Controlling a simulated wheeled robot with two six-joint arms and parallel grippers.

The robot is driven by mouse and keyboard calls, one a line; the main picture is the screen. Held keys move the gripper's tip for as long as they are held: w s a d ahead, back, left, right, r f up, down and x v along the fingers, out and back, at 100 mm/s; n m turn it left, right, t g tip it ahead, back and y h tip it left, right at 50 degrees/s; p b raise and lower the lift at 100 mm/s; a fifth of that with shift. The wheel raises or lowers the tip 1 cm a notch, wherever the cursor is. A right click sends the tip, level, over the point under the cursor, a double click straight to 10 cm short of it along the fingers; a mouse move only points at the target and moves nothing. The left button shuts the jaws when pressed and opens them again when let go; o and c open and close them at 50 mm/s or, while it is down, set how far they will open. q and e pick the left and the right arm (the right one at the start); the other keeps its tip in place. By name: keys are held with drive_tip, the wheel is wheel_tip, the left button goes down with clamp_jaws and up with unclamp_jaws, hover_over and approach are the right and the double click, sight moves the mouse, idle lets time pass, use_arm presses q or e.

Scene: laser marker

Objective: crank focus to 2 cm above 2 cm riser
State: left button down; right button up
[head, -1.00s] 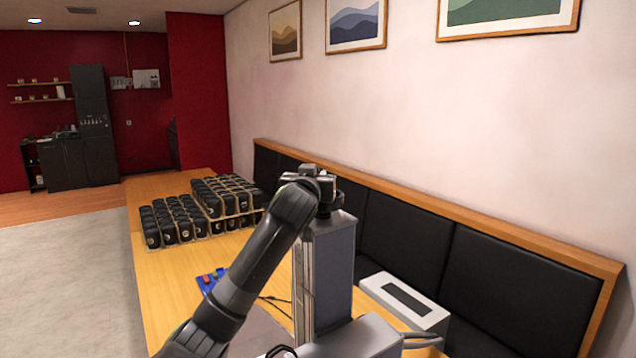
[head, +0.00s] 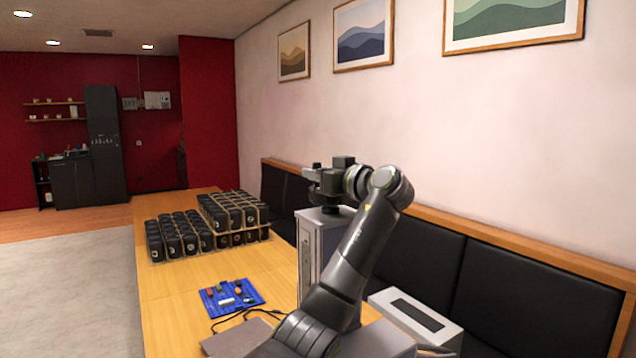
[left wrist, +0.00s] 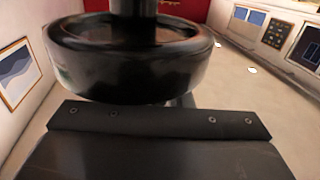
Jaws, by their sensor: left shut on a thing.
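The laser marker's grey column (head: 312,250) stands upright on the table, partly behind my left arm. A black crank wheel (head: 332,209) sits on its top. My left gripper (head: 325,182) is at the column's top, shut on the crank. In the left wrist view the glossy black round crank wheel (left wrist: 125,75) fills the upper middle, just beyond the dark gripper body, with a dark post rising from its centre. I cannot tell exactly which part the fingertips grip. The riser and the focus height do not show. My right gripper is not in view.
A blue mat (head: 212,307) with small pieces lies on the wooden table (head: 170,285) left of the column. Racks of black items (head: 180,238) stand farther back. A white box with a dark panel (head: 440,325) is at the right, before the black bench (head: 500,300).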

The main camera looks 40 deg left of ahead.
use_arm(q)
drive_tip(key=n+g, duration=0.1)
drive_tip(key=g, duration=0.2)
drive_tip(key=shift+s+d+n, duration=0.15)
drive_tip(key=shift+d+n, duration=0.05)
drive_tip(key=shift+n, duration=0.2)
drive_tip(key=n+g+p, duration=0.2)
drive_tip(key=g, duration=0.1)
drive_tip(key=shift+s+d+r, duration=0.1)
drive_tip(key=shift+s+d, duration=0.1)
drive_tip(key=n+g+p, duration=0.2)
drive_tip(key=g+p, duration=0.1)
drive_tip(key=n+g+h+p, duration=0.1)
drive_tip(key=p, duration=0.1)
drive_tip(key=shift+s+d+g, duration=0.2)
drive_tip(key=shift+d+g, duration=0.1)
drive_tip(key=shift+d+n+g+p, duration=0.1)
drive_tip(key=shift+n+g+p, duration=0.25)
drive_tip(key=shift+p, duration=0.4)
drive_tip(key=shift+f, duration=0.25)
drive_tip(key=c, duration=1.4)
unclamp_jaws()
drive_tip(key=shift+r, duration=0.1)
